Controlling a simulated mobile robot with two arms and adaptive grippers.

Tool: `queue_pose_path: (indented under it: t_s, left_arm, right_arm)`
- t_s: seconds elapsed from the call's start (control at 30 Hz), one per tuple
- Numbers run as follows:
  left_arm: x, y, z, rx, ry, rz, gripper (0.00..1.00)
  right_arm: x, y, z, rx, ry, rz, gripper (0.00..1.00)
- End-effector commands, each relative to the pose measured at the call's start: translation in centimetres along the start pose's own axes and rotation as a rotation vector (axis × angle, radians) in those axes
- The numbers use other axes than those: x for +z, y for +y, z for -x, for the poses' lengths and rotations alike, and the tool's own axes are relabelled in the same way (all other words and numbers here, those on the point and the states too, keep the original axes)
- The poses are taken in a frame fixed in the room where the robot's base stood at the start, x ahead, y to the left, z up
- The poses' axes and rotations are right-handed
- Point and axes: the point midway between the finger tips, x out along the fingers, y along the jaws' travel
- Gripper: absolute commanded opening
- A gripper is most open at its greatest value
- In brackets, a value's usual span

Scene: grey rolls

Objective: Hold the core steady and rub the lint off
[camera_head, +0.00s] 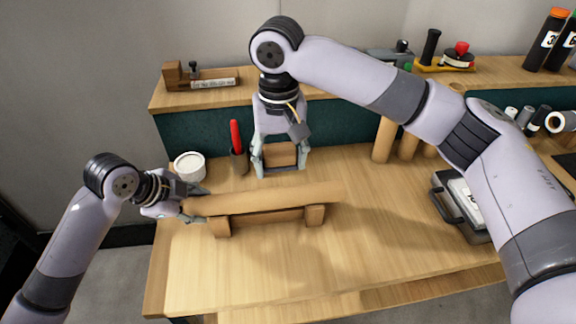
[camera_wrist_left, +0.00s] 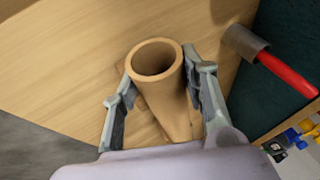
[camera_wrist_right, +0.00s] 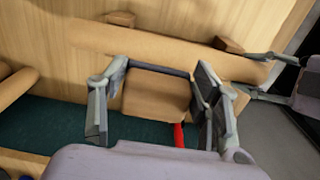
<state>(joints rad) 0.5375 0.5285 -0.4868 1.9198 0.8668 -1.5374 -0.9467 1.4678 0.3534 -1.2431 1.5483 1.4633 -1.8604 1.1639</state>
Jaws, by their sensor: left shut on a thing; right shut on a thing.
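The core (camera_head: 270,199) is a long tan cardboard tube lying across a wooden cradle (camera_head: 220,227) on the bench. My left gripper (camera_head: 190,202) is shut on its left end; the left wrist view shows the tube's open round mouth (camera_wrist_left: 157,58) between the fingers. My right gripper (camera_head: 281,163) is shut on a tan block (camera_head: 281,153), held just behind the core's middle. The block also shows between the fingers in the right wrist view (camera_wrist_right: 155,97), beside the tube; I cannot tell whether they touch. I cannot make out lint on the core.
A white round tub (camera_head: 190,166) and a red-handled tool (camera_head: 235,136) in a holder stand behind the core's left end. Several tan tubes (camera_head: 384,140) stand at the back right. A dark case (camera_head: 455,205) lies at right. The bench front is clear.

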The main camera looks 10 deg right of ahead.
Motion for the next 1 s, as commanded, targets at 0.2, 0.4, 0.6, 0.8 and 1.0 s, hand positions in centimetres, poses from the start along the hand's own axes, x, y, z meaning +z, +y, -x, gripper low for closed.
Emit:
queue_pose_path:
  t_s: [0.2, 0.4, 0.6, 0.8, 1.0]
  left_arm:
    - [0.0, 0.0, 0.0, 0.001, -0.001, -0.001, 0.5]
    - [0.0, 0.0, 0.0, 0.001, 0.0, 0.0, 0.64]
    - [0.0, 0.0, 0.0, 0.0, 0.0, 0.0, 0.64]
    - [0.1, -0.1, 0.7, -0.003, -0.001, 0.0, 0.64]
    - [0.1, -0.2, 4.3, -0.005, -0.002, -0.002, 0.64]
  right_arm:
    - [0.0, 0.0, 0.0, 0.0, 0.0, 0.0, 0.27]
    - [0.0, 0.0, 0.0, 0.0, 0.0, 0.0, 0.27]
    - [0.0, 0.0, 0.0, 0.0, 0.001, 0.0, 0.27]
    - [0.0, 0.0, 0.0, 0.0, 0.0, 0.0, 0.27]
    - [0.0, 0.0, 0.0, 0.0, 0.001, 0.0, 0.27]
